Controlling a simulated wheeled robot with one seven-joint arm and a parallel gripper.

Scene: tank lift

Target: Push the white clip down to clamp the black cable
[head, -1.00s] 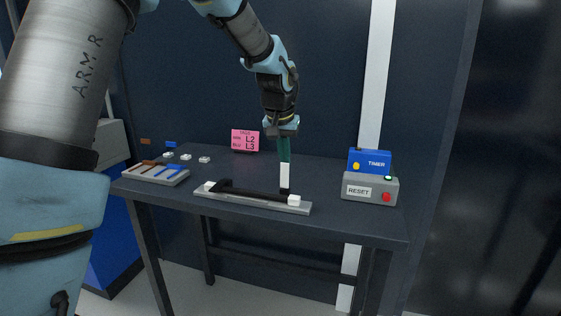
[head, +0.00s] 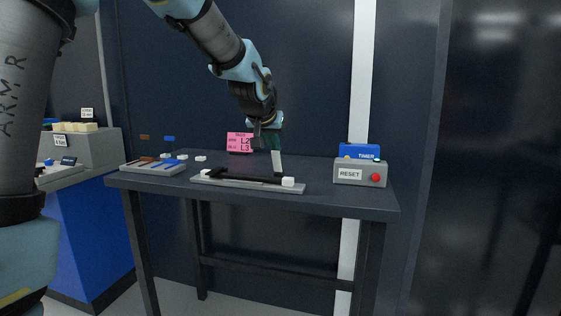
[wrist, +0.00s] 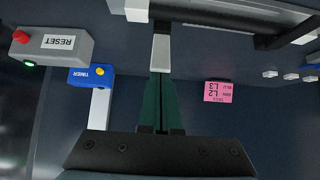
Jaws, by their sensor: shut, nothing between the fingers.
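The white clip (head: 277,163) stands raised at the right part of the grey base (head: 225,183), its top leaning a little left. The black cable (head: 235,179) lies along the base under the clip's left side. My gripper (head: 275,147) is shut and empty, its green fingers pointing down at the clip's upper end. In the wrist view the fingertips (wrist: 161,73) line up with the clip (wrist: 161,53), and a dark part shows just beyond it. I cannot tell whether the fingers touch the clip.
The grey reset box (head: 360,173) with a red button and the blue timer (head: 359,151) stand at the right of the table. A pink card (head: 240,142) stands at the back. A tray (head: 153,167) and small white blocks (head: 201,158) sit at the left.

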